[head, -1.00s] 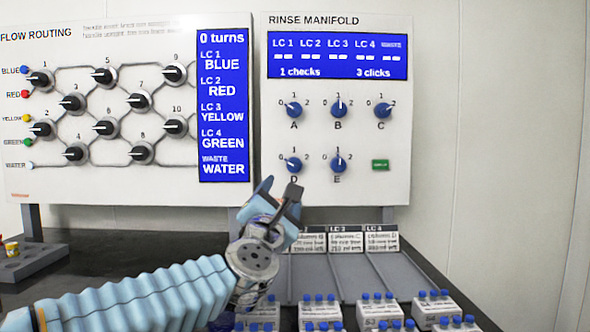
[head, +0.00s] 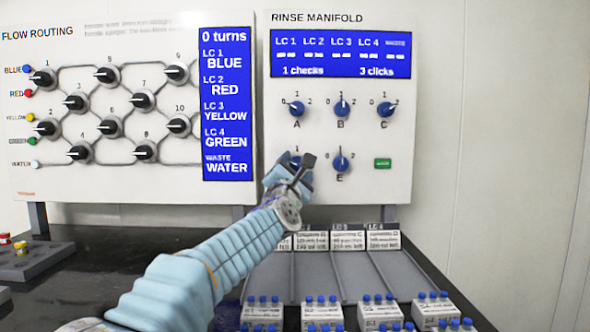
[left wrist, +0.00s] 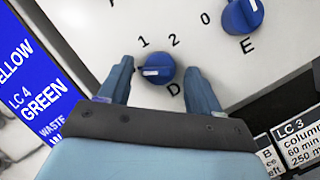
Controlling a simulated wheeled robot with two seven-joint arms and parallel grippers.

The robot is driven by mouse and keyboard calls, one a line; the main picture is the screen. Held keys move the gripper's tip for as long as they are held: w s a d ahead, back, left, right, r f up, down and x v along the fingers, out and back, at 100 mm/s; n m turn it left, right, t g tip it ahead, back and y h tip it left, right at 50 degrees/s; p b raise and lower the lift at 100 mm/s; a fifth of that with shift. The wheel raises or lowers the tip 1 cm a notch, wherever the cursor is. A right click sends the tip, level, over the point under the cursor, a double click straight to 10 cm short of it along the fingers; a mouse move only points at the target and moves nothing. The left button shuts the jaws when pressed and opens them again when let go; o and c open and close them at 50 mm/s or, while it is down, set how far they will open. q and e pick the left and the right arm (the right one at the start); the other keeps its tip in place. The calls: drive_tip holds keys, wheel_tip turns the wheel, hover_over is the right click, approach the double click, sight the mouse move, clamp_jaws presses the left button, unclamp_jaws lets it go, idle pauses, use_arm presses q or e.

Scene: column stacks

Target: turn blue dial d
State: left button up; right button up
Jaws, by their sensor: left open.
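Blue dial D (left wrist: 158,69) is on the white rinse manifold panel. In the left wrist view it sits between the two fingers of my left gripper (left wrist: 160,72), its white mark pointing to the left of that picture. The fingers are open, one on each side of the dial; whether either touches it I cannot tell. In the head view the left gripper (head: 291,170) is at the panel's lower left and hides most of dial D (head: 289,159). My right gripper is not in view.
Dial E (head: 341,162) is close to the right of dial D, with a green button (head: 383,163) beyond it. Dials A (head: 297,109), B (head: 342,108) and C (head: 385,109) are above. Sloped lanes with blue-capped boxes (head: 322,312) lie below.

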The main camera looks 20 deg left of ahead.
use_arm(q)
drive_tip(key=c, duration=1)
drive_tip(key=m+h+p, duration=0.1)
drive_tip(key=m, duration=0.2)
drive_tip(key=m+g+h, duration=0.1)
drive_tip(key=m, duration=0.2)
drive_tip(key=shift+r+m+p, duration=0.1)
drive_tip(key=shift+m+p, duration=0.25)
drive_tip(key=shift+m, duration=0.05)
drive_tip(key=m+g, duration=0.1)
drive_tip(key=m, duration=0.1)
drive_tip(key=shift+m+h, duration=0.4)
drive_tip(key=shift+a+r+m+g, duration=0.1)
drive_tip(key=shift+m+g, duration=0.6)
drive_tip(key=shift+m, duration=1)
